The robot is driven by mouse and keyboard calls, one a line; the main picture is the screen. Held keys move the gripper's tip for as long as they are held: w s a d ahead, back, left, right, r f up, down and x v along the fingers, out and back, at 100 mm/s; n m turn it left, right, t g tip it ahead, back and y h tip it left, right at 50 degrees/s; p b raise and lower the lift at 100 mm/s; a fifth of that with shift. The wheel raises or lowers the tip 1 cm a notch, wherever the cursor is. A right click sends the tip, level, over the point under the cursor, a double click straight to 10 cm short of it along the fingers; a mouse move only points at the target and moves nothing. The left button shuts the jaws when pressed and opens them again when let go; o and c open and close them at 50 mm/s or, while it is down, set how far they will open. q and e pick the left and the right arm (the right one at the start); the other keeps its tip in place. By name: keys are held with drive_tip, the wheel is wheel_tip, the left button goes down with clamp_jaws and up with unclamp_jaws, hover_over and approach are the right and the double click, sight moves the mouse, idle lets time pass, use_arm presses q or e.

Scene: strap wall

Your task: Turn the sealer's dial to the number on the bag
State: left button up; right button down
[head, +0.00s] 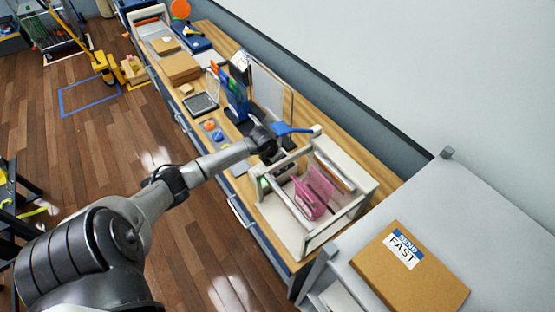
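My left arm reaches in from the lower left over the bench. My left gripper (268,143) is at its end, beside a blue handle-like part (292,130) at the bench's middle. Its fingers are too small and dark to tell open from shut, and I cannot tell whether it touches the blue part. An upright blue device (236,100) stands just beyond the gripper. I cannot tell which thing is the sealer, and no dial or number on a bag can be made out. My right gripper is not in view.
A cream rack (352,207) with pink items (312,195) stands on the wooden bench (210,38), right of the gripper. A grey cabinet (510,235) with a cardboard parcel (408,275) is at lower right. Brown boxes (180,68) lie farther along the bench. The wooden floor at left is mostly open.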

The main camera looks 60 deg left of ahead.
use_arm(q)
drive_tip(key=shift+w+f, duration=0.15)
drive_tip(key=shift+f, duration=0.25)
drive_tip(key=shift+c, duration=0.3)
drive_tip(key=c, duration=0.8)
drive_tip(key=shift+n+p, duration=0.35)
drive_tip(key=shift+n, duration=0.35)
drive_tip(key=shift+c, duration=0.2)
drive_tip(key=o, duration=0.9)
drive_tip(key=shift+r, duration=0.15)
drive_tip(key=v, duration=1.3)
drive_tip(key=shift+d+r+b, duration=0.2)
drive_tip(key=shift+r+b, duration=0.15)
